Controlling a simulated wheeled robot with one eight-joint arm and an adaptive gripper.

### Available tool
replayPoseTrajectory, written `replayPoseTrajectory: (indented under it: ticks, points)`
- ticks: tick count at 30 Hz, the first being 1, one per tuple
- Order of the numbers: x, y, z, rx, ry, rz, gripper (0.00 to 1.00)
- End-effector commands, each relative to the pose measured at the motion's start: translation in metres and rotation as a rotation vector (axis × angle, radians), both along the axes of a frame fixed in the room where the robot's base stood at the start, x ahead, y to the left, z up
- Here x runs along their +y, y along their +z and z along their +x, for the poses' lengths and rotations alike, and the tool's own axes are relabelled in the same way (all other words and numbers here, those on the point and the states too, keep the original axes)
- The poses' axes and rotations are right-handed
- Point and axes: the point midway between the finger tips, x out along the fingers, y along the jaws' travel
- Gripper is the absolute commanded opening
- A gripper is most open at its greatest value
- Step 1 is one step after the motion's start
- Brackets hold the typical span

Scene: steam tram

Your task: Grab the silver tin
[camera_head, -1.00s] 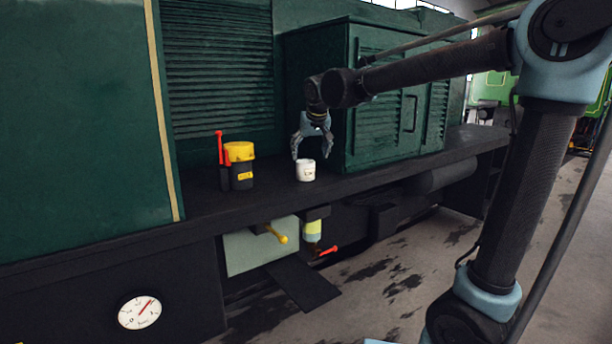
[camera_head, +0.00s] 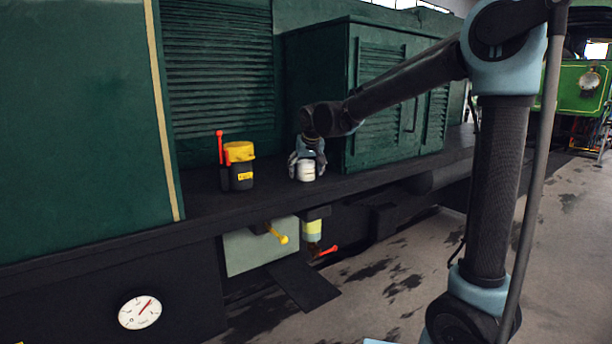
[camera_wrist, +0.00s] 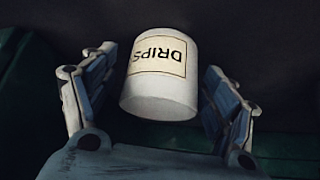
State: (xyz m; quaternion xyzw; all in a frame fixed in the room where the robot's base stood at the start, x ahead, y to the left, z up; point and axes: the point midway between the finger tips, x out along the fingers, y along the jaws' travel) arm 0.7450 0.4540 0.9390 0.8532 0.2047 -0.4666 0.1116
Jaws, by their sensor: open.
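The tin (camera_head: 306,172) looks white to pale silver and stands upright on the dark running board of the tram. In the wrist view the tin (camera_wrist: 160,75) carries a cream label reading "DRIPS". My gripper (camera_head: 306,170) has come down over the tin, with one finger on either side of it. In the wrist view my gripper (camera_wrist: 158,85) is open, and a dark gap shows between each finger and the tin's wall.
A dark canister with a yellow lid (camera_head: 240,165) and a red lever (camera_head: 221,147) stand to the left on the running board (camera_head: 210,205). A green louvred cabinet (camera_head: 345,100) rises close behind and right of the tin.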

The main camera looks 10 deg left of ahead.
Motion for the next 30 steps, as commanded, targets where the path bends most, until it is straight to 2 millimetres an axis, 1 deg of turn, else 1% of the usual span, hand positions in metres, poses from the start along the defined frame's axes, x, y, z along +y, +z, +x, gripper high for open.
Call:
replayPoseTrajectory:
  ticks: [5, 6, 11, 12, 13, 24, 26, 30]
  points:
    - [0.0, -0.001, 0.0, 0.0, 0.0, 0.0, 0.79]
    - [0.0, -0.001, 0.0, 0.0, 0.0, 0.0, 0.76]
    - [0.0, -0.001, 0.0, 0.0, 0.0, 0.0, 0.4]
    - [0.0, -0.001, 0.0, 0.0, 0.0, 0.0, 0.31]
    - [0.0, -0.001, 0.0, 0.0, 0.0, 0.0, 0.28]
    - [0.0, 0.001, 0.0, 0.001, 0.001, -0.001, 0.28]
    - [0.0, 0.004, 0.0, 0.001, 0.001, -0.001, 0.28]
    - [0.0, 0.021, 0.0, 0.001, 0.001, -0.001, 0.28]
